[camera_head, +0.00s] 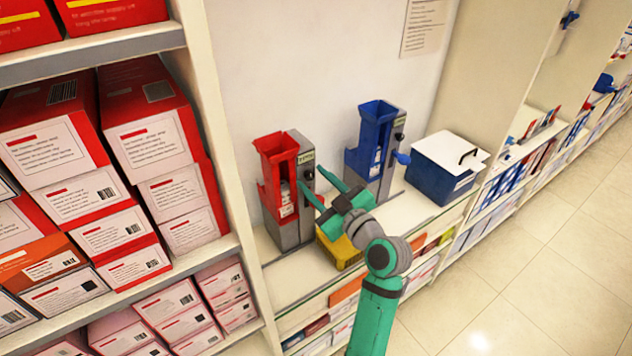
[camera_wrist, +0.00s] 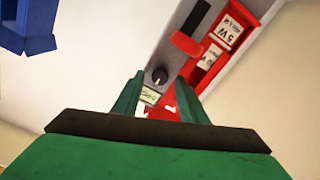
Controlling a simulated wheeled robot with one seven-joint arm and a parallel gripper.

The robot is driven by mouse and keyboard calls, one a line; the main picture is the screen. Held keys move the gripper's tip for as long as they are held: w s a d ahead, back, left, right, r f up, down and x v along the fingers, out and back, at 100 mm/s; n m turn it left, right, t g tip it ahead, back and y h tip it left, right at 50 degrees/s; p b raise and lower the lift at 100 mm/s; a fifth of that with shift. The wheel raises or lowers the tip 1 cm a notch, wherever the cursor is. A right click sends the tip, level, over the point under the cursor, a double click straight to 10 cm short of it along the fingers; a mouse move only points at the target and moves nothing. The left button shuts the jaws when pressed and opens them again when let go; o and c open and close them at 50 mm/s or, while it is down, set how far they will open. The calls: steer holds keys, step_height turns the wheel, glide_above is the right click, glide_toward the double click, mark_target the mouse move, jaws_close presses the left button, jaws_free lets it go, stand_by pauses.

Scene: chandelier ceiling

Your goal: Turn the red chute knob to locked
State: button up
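The red chute (camera_head: 272,165) stands on the shelf counter with a grey housing beside it. It shows at the upper right of the wrist view (camera_wrist: 240,35). A small dark round dial (camera_wrist: 159,76) and a label lie nearer my fingers. My gripper (camera_head: 310,177) is in front of this panel, fingers spread.
A blue chute (camera_head: 370,145) with a blue handle (camera_head: 402,157) stands to the right. A blue box with a white lid (camera_head: 450,155) is beyond it. A yellow bin (camera_head: 338,250) sits below my gripper. Shelves of red-and-white boxes (camera_head: 150,150) stand at the left.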

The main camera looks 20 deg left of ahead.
jaws_close()
steer(key=shift+m, duration=0.3)
steer(key=m, duration=0.3)
steer(key=shift+w+d+m, duration=0.1)
steer(key=shift+m, duration=0.2)
steer(key=m, duration=0.4)
steer(key=shift+w+d, duration=0.1)
steer(key=m, duration=0.5)
steer(key=shift+f+m, duration=0.1)
steer(key=shift+m, duration=2.2)
steer(key=shift+d, duration=0.1)
